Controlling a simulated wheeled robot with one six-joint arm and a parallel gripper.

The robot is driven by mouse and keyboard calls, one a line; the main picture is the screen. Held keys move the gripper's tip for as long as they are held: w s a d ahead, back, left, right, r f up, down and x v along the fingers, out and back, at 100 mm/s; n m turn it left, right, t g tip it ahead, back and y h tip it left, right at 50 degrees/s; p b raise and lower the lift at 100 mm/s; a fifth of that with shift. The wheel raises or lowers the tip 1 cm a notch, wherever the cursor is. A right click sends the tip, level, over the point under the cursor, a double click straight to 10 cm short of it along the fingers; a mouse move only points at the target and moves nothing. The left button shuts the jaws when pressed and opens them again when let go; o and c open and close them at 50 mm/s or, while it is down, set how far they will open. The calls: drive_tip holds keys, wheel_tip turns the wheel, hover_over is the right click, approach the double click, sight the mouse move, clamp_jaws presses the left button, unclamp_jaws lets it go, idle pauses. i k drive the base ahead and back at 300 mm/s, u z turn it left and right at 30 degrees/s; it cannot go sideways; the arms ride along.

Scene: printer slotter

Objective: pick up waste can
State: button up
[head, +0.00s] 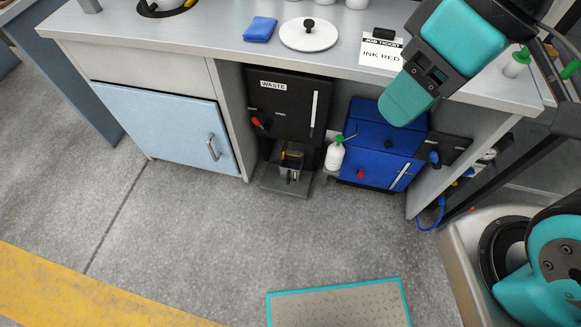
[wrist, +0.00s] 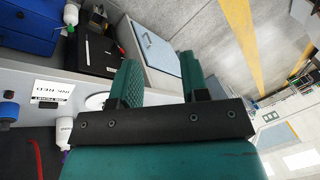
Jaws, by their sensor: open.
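A small grey can-like container (head: 291,163) with an orange-brown upper part stands on a low dark tray under the black WASTE unit (head: 289,104), below the counter. It appears to be the waste can, but its details are too small to tell. The WASTE unit also shows in the wrist view (wrist: 92,48), where I cannot make out the can. My gripper (head: 398,107) is above the counter's front edge near the job ticket, up and to the right of the can. In the wrist view my gripper (wrist: 160,82) has its fingers apart with nothing between them.
A blue box (head: 378,148) and a white bottle (head: 335,153) stand right of the WASTE unit. A light blue cabinet door (head: 165,127) is to its left. The counter (head: 225,50) overhangs them. The floor in front is clear up to a teal-edged mat (head: 340,305).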

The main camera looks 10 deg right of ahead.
sight(290, 168)
drive_tip(key=u, duration=0.05)
drive_tip(key=k, duration=0.6)
drive_tip(key=u, duration=0.5)
drive_tip(key=i, duration=0.4)
drive_tip(key=u, duration=0.6)
drive_tip(key=i, duration=0.8)
drive_tip(key=z, duration=0.15)
